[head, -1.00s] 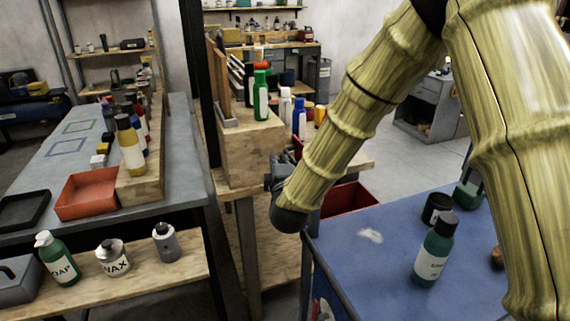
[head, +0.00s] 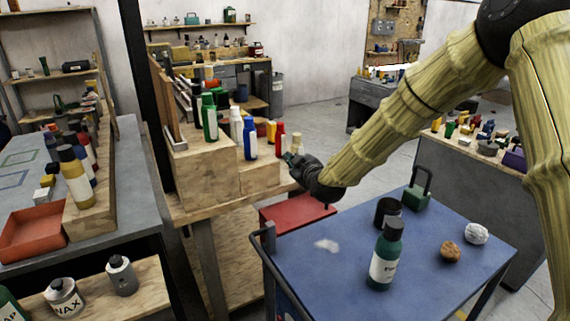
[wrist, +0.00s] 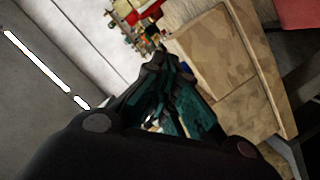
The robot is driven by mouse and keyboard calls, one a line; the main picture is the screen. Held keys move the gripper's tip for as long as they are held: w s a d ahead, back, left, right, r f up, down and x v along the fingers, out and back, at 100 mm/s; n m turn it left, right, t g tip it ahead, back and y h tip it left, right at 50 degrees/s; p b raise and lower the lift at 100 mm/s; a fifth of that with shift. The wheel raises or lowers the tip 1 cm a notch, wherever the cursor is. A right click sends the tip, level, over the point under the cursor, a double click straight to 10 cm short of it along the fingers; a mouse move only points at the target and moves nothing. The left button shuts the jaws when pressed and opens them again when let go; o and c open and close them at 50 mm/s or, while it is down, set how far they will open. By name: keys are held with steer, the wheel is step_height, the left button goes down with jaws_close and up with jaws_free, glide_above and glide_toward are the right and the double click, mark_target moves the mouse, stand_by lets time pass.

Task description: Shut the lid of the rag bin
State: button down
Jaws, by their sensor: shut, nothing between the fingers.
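The red rag bin (head: 298,211) stands on the floor behind the blue cart, beside the wooden bench. Its top shows as a flat, even red surface, like a lid lying down; the cart hides its lower part. My gripper (head: 291,158) is shut and empty, above the bin and apart from it, near the bench's right end. In the wrist view my gripper's dark teal fingers (wrist: 168,68) come together, and a flat red surface (wrist: 297,12) shows at the top right corner.
The blue cart (head: 337,268) stands in front, carrying a green bottle (head: 384,258), a dark jar (head: 387,211) and a brown ball (head: 450,251). Bottles, including a red one (head: 280,138), stand on the bench left of my gripper. Open floor (head: 335,130) lies beyond.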

steer(key=w+d+f+m+g+y+b, duration=0.1)
steer(key=w+d+f+m+b, duration=0.2)
steer(key=w+d+f, duration=0.3)
steer(key=shift+d+f+m, duration=0.6)
steer(key=shift+d+f, duration=0.65)
steer(key=shift+d, duration=0.45)
